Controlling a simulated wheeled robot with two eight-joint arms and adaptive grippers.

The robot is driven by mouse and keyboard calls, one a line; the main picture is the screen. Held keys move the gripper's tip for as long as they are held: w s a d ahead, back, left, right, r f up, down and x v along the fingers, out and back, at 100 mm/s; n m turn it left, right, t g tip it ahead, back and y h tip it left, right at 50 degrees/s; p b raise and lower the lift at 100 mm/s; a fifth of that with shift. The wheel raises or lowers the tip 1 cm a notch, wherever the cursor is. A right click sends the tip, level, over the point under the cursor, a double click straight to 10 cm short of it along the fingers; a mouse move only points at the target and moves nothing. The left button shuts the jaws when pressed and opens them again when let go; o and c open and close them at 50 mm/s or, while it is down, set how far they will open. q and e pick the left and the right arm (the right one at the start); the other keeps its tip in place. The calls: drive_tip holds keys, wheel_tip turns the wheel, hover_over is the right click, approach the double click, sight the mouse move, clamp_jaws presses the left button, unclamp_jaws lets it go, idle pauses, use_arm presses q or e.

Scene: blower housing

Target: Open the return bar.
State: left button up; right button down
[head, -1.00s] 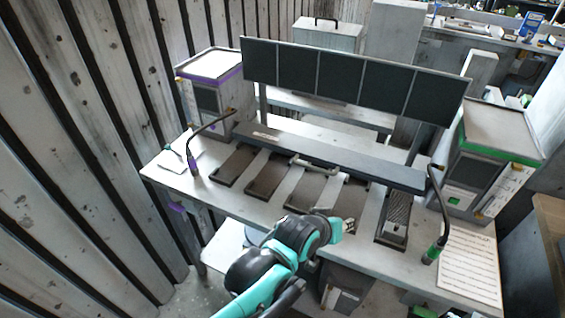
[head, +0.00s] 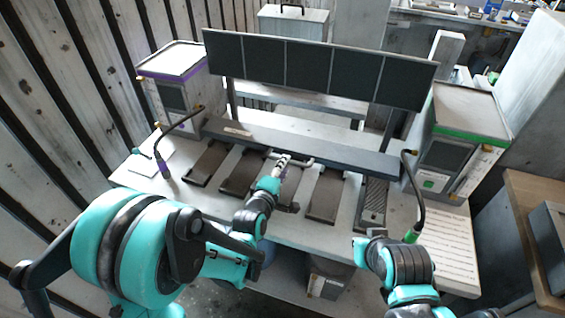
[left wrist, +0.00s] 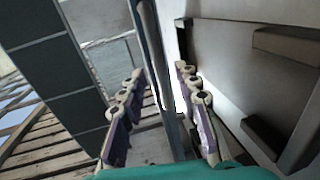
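The bench (head: 225,208) has several dark slots. A dark panel row (head: 320,70) stands behind them. A purple-trimmed box (head: 172,90) is at left, a green-trimmed box (head: 455,140) at right. Bent black stalks (head: 421,195) rise near both ends. A paper sheet (head: 440,245) lies at right.

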sight(294, 150)
use_arm(q)
drive_tip(key=shift+b+x, duration=0.3)
drive_tip(key=shift+x, duration=1.6)
use_arm(e)
drive_tip(key=shift+f, duration=0.5)
use_arm(q)
drive_tip(key=shift+c, duration=0.3)
clamp_jaws()
drive_tip(key=shift+r, duration=0.1)
use_arm(e)
drive_tip(key=shift+r, duration=0.1)
